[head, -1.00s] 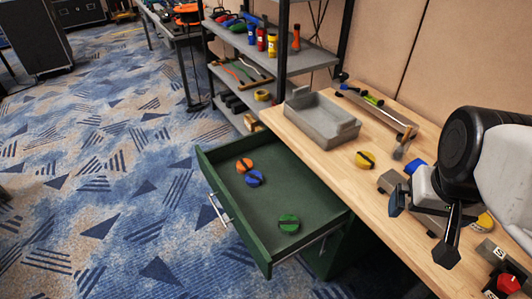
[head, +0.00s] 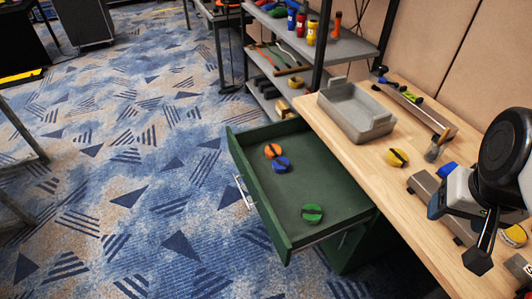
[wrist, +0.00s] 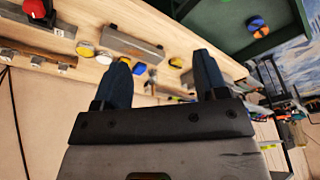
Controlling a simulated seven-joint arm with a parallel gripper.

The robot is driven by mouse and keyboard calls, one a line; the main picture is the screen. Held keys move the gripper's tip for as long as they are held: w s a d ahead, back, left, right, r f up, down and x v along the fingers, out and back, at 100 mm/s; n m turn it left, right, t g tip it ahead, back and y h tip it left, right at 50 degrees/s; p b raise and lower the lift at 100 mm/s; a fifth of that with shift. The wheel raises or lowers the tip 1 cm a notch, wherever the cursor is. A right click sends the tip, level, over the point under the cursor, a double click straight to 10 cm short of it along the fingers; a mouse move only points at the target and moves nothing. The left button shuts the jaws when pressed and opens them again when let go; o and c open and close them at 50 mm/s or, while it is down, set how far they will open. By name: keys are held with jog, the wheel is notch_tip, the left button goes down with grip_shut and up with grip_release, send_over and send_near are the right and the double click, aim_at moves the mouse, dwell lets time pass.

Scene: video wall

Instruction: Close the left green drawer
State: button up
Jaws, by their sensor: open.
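The green drawer (head: 330,192) is pulled far out from under the wooden workbench. Its silver handle (head: 244,191) is on the front panel, facing left. Inside lie an orange knob (head: 273,150), a blue knob (head: 281,165) and a green knob (head: 312,213). My gripper (head: 457,230) is above the workbench at the right, apart from the drawer. In the wrist view my gripper (wrist: 165,75) is open, with empty space between its two dark fingers. Part of the drawer (wrist: 222,20) shows at the top right of the wrist view.
The wooden workbench (head: 385,172) holds a grey tray (head: 355,112), a yellow knob (head: 397,157), a brush (head: 436,147) and metal blocks near my gripper. A grey shelf (head: 335,45) with bottles and tools stands behind. Patterned carpet left of the drawer is clear.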

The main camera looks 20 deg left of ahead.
jog(key=shift+w+a+n, duration=0.35)
jog(key=shift+w+n, duration=0.25)
jog(key=shift+w, duration=0.05)
jog(key=c, duration=0.4)
jog(key=w+n, duration=0.1)
jog(key=w+a+n, duration=0.2)
jog(key=shift+w+f+g+h, duration=0.15)
jog(key=shift+f+g+h, duration=0.15)
jog(key=shift+g, duration=0.1)
grip_shut()
jog(key=w+a+f+n+h, duration=0.2)
jog(key=w+a+f+n, duration=0.3)
jog(key=w+a+n, duration=0.45)
jog(key=w+a+f+n+h, duration=0.2)
jog(key=w+a+f+n, duration=0.4)
jog(key=a+n, duration=0.6)
jog(key=s+a+f+n+t, duration=0.1)
jog(key=a+f+n, duration=0.5)
jog(key=a, duration=0.6)
jog(key=s+a+f+n+t+h, duration=0.1)
jog(key=s+a+f+n+t, duration=0.1)
jog(key=a+f+n, duration=0.5)
jog(key=s+a+f+n+t, duration=0.1)
jog(key=s+a+f+n, duration=0.1)
jog(key=a+f+n, duration=0.4)
jog(key=a+f, duration=0.5)
jog(key=a, duration=0.6)
jog(key=shift+s+t+h, duration=0.15)
jog(key=shift+t+h, duration=0.25)
